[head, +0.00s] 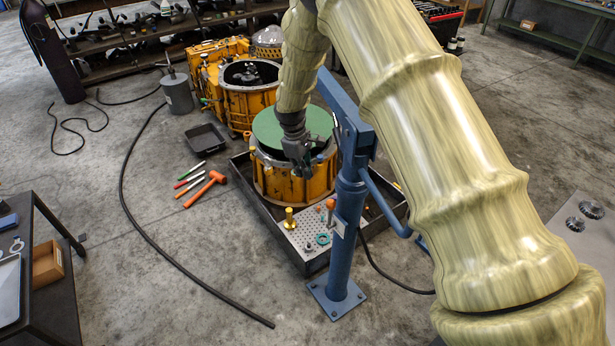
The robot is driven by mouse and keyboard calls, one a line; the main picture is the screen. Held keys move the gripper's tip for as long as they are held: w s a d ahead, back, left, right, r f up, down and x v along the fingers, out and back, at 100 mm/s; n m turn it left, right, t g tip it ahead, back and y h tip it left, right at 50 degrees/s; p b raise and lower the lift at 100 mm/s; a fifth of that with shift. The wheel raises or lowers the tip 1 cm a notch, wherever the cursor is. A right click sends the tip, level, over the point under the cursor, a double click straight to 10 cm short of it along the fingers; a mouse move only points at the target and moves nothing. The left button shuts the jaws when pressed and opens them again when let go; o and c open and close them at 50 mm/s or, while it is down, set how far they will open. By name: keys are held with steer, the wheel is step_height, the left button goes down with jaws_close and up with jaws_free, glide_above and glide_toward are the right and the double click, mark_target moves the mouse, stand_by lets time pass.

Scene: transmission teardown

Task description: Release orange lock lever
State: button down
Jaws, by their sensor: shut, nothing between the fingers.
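My gripper (303,172) is dark grey and points down in front of the green round cover (270,127) on that housing. It is shut and empty, above and left of the orange-topped lever and apart from it. Its fingertips are small and partly blend with the housing behind.
The blue post's upper arm (345,112) stands close right of my gripper. A dark tray (262,212) surrounds the housing, with a perforated plate (300,228) and a yellow peg (289,218) in front. An orange mallet (205,188) lies left on open floor.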

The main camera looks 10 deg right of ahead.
steer(key=s+d+f+p, duration=0.3)
steer(key=d+f+p, duration=0.1)
steer(key=f, duration=0.5)
steer(key=shift+s+r, duration=0.1)
steer(key=shift+s, duration=0.05)
stand_by(0.4)
steer(key=shift+s, duration=0.1)
